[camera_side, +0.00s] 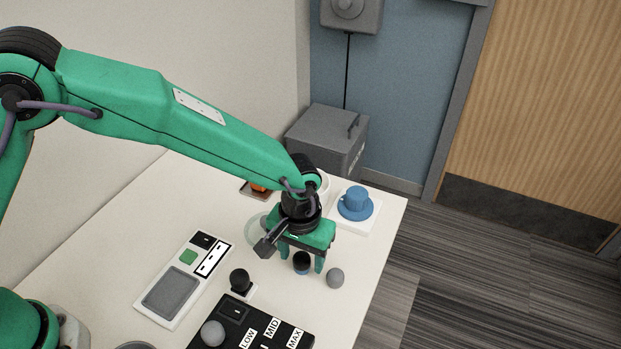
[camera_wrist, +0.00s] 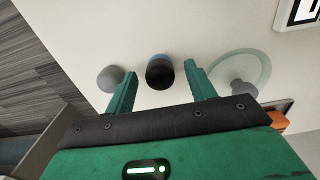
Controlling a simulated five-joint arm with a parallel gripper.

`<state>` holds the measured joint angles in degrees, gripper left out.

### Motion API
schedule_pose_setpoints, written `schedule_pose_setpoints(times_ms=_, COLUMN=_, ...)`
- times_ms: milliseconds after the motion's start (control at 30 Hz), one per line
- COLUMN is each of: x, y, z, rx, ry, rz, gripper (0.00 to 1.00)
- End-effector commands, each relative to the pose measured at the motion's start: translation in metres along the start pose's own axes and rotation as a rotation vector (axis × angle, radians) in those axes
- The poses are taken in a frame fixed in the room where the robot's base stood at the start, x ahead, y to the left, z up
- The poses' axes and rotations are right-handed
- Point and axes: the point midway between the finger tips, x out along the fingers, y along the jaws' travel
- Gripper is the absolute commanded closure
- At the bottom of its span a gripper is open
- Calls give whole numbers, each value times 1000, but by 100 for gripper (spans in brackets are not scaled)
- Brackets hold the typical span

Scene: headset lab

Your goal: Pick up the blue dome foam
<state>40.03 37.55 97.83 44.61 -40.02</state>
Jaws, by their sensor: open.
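A small rounded dark piece with a blue band (camera_side: 302,265) stands on the white table, and it looks like the blue dome foam. In the wrist view this foam (camera_wrist: 160,74) shows a black near part and a blue far edge. My gripper (camera_side: 297,262) is open above the table, with its green fingers on either side of the foam. In the wrist view the gripper's fingertips (camera_wrist: 160,70) flank the foam, with a gap visible on both sides. I cannot tell how far the fingertips are above the table.
A grey ball (camera_side: 335,278) sits close by, just outside one finger; it shows in the wrist view (camera_wrist: 110,78). A clear round dish (camera_wrist: 241,70) lies beyond the other finger.

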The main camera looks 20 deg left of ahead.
Motion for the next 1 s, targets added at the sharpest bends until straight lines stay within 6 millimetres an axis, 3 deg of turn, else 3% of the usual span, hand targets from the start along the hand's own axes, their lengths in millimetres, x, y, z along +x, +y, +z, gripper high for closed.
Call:
schedule_pose_setpoints(times_ms=133, x=8, y=0, z=0, rx=0, ry=-1, rz=-1, gripper=45)
schedule_pose_setpoints(times_ms=600, x=8, y=0, z=0, rx=0, ry=0, rz=0, gripper=45)
schedule_pose_setpoints(times_ms=633, x=8, y=0, z=0, rx=0, ry=0, rz=0, gripper=47)
schedule_pose_setpoints(times_ms=867, x=8, y=0, z=0, rx=0, ry=0, rz=0, gripper=92)
schedule_pose_setpoints(times_ms=1000, x=8, y=0, z=0, rx=0, ry=0, rz=0, gripper=93)
